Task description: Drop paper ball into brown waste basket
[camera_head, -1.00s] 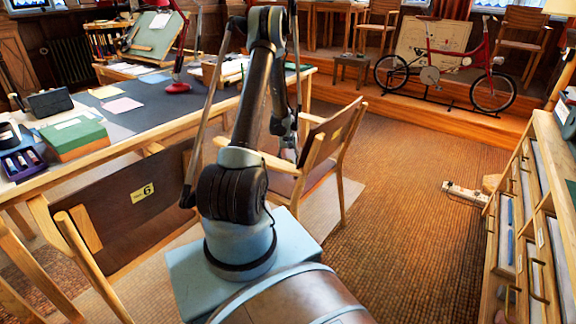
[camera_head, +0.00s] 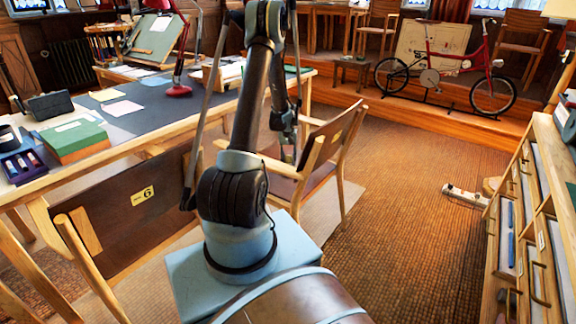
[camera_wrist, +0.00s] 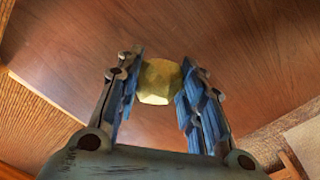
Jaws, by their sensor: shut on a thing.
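A faceted yellowish paper ball (camera_wrist: 159,82) sits between the blue-padded fingers of my gripper (camera_wrist: 158,90) in the wrist view. The fingers are shut on it, near their tips. A smooth brown wooden surface fills the background behind the ball. In the head view my gripper (camera_head: 288,148) hangs down by the far wooden chair; its fingertips and the ball cannot be made out there. I cannot make out a brown waste basket in either view.
A wooden chair (camera_head: 330,150) stands close to my gripper, and a chair marked 6 (camera_head: 115,215) stands at the left. A long drafting table (camera_head: 150,93) is behind them. Drawers (camera_head: 540,220) line the right side. The carpet between is clear except for a power strip (camera_head: 466,196).

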